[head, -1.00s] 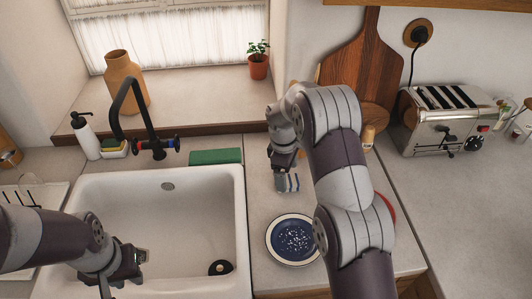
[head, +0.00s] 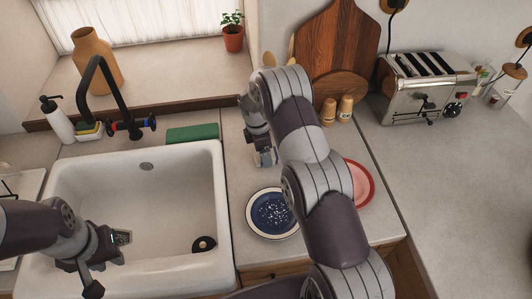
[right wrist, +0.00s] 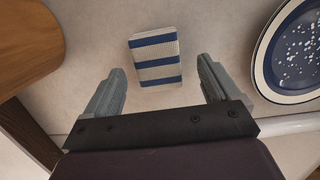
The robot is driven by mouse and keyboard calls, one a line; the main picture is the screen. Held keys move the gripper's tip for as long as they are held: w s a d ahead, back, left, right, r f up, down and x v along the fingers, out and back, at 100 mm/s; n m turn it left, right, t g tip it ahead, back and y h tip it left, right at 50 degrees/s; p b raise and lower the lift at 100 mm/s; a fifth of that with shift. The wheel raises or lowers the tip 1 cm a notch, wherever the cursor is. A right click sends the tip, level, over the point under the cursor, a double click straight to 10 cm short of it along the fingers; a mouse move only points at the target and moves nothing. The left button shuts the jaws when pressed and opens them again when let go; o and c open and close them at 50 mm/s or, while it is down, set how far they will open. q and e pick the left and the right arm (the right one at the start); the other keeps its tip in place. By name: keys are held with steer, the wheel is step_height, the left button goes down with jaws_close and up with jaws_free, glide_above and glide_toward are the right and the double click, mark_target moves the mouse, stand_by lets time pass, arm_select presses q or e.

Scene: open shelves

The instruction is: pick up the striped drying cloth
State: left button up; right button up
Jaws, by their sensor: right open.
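The striped drying cloth (right wrist: 156,58) is a small white rectangle with blue stripes, lying flat on the counter in the right wrist view. My right gripper (right wrist: 158,84) is open, its two fingers spread on either side of the cloth's near end, with nothing between them. In the head view my right gripper (head: 265,156) is low over the counter between sink and backsplash, and hides most or all of the cloth. My left gripper (head: 115,256) hangs over the left part of the sink; its finger gap is unclear.
A blue speckled plate (head: 272,213) lies close to the right gripper. A red plate (head: 361,184) is partly behind my right arm. Wooden boards (head: 340,55), two shakers (head: 337,110) and a toaster (head: 428,85) stand behind. The white sink (head: 140,200) is at left.

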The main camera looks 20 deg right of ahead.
steer(key=shift+d+f, duration=0.2)
steer(key=shift+f, duration=0.8)
steer(key=shift+w+d+f, duration=0.1)
steer(key=shift+f, duration=0.1)
steer(key=shift+r, duration=0.1)
steer(key=c, duration=1)
arm_select(q)
steer(key=shift+w+d+r, duration=0.1)
steer(key=shift+r, duration=0.3)
arm_select(e)
steer(key=shift+c, duration=0.3)
